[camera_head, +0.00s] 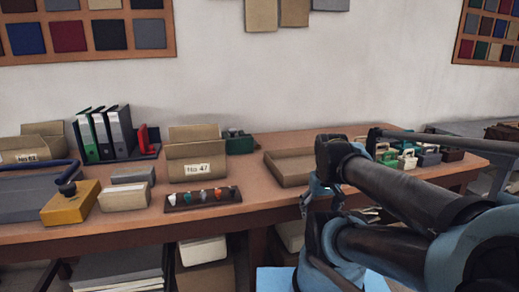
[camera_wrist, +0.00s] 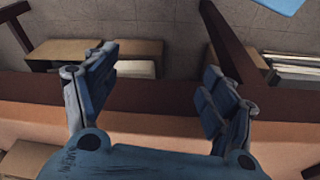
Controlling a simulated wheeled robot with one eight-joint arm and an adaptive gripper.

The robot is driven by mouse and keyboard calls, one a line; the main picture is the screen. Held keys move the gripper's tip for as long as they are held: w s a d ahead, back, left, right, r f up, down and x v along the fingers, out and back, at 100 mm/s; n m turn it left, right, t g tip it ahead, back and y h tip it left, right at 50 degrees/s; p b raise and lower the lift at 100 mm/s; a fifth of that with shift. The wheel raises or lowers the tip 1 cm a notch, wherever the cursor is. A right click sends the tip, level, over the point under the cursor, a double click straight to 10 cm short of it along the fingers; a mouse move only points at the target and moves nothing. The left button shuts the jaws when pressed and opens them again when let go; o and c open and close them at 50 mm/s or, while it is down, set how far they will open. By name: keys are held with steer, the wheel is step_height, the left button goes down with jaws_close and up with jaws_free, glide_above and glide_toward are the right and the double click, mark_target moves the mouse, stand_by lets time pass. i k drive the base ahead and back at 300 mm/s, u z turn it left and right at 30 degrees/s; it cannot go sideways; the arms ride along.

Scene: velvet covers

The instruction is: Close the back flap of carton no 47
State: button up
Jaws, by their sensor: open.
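Carton no 47 (camera_head: 197,172) stands on the table left of centre in the head view, its white label facing me. Its back flap (camera_head: 194,132) stands up at the rear. A second panel in front of it runs across the top of the carton. My gripper (camera_head: 310,203) is at the table's front edge, well to the right of the carton and apart from it. In the wrist view my gripper (camera_wrist: 158,85) is open, with nothing between its fingers. Carton no 47 cannot be made out in that view.
A dark tray of small coloured items (camera_head: 203,199) lies before the carton. A grey-topped box (camera_head: 125,195) and yellow box (camera_head: 70,205) stand left, binders (camera_head: 105,135) behind left. A green box (camera_head: 239,143) and shallow open box (camera_head: 290,166) stand right. Cartons (camera_wrist: 68,55) sit below the table.

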mark_target(189, 134)
steer(key=u, duration=1)
steer(key=k, duration=0.3)
steer(key=z, duration=0.4)
